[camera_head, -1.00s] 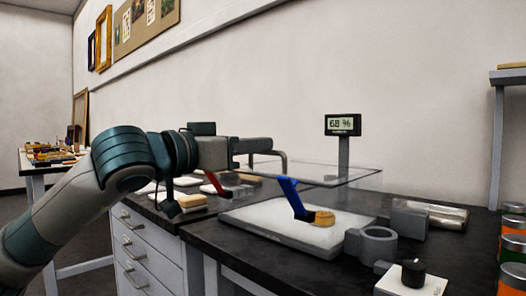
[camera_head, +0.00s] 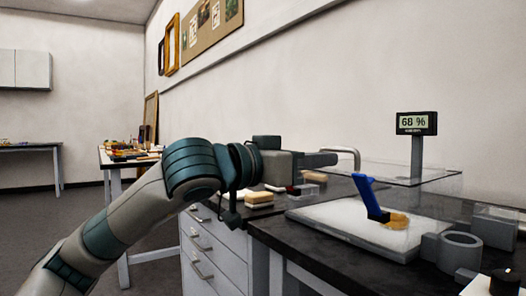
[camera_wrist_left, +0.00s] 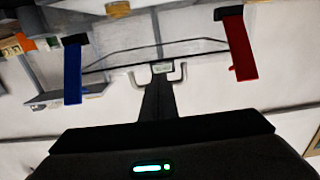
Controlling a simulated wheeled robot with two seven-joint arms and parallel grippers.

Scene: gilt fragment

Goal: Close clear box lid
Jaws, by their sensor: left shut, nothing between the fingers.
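The clear box has a white base (camera_head: 335,222) with a gold fragment (camera_head: 399,221) in it. Its clear lid (camera_head: 425,174) lies above the base; clear edges make its exact tilt hard to tell. My left gripper (camera_head: 331,159) is shut and empty at the handle; contact is unclear. My right gripper is not in view.
A display on a post (camera_head: 417,124) stands behind the box. Sponge-like blocks (camera_head: 258,198) lie left of the box. Drawers (camera_head: 213,248) are below the bench top.

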